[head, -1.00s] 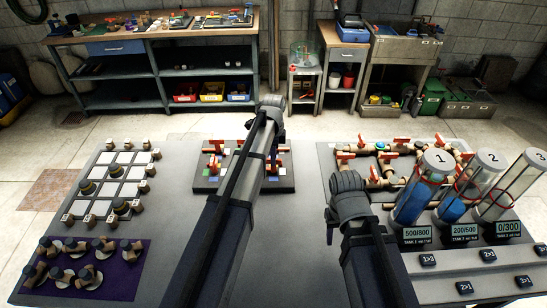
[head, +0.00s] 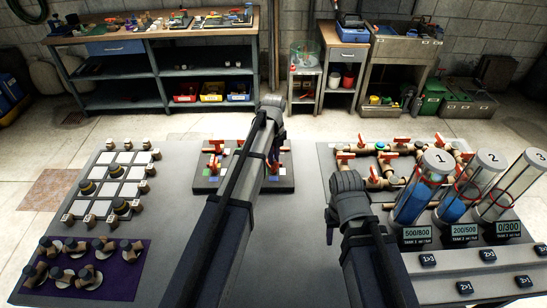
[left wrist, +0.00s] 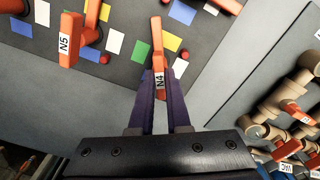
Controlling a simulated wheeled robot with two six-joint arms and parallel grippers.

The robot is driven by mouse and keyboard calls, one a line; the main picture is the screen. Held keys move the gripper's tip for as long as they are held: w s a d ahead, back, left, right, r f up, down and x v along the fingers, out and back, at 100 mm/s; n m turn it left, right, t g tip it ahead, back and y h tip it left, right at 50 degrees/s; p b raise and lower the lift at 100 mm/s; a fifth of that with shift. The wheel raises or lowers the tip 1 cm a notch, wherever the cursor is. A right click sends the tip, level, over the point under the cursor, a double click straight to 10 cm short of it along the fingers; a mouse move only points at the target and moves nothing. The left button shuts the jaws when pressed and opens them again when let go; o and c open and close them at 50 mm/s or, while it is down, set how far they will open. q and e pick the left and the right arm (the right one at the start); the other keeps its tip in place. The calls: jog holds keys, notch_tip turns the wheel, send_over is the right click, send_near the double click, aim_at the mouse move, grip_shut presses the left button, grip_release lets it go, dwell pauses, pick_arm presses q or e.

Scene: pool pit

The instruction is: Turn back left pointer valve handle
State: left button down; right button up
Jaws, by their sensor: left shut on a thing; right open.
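A dark board (head: 232,188) with red-orange valve handles and coloured squares stands at the middle of the table, partly behind my left arm. In the left wrist view my left gripper (left wrist: 160,84) is shut on the orange handle labelled N4 (left wrist: 157,48), with the purple fingers at its labelled end. Another orange handle, labelled N5 (left wrist: 69,40), is to its left and apart from the fingers. In the head view my left gripper (head: 278,148) is partly hidden by its arm. My right gripper (head: 333,219) is mostly hidden by its arm, open, over the table's right part.
A pipe set with red handles (head: 372,170) and clear tanks (head: 421,190) stands at the right. A white grid panel with dark knobs (head: 112,188) and a purple mat (head: 125,285) lie at the left. Bare grey table (head: 170,215) shows between.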

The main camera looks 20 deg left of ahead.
pick_arm(q)
jog(key=m, duration=0.5)
jog(key=shift+m, duration=0.3)
dwell(0.4)
jog(key=c, duration=0.9)
grip_release()
notch_tip(320, 180, up, 8)
jog(key=p, duration=0.8)
jog(key=shift+f, duration=0.1)
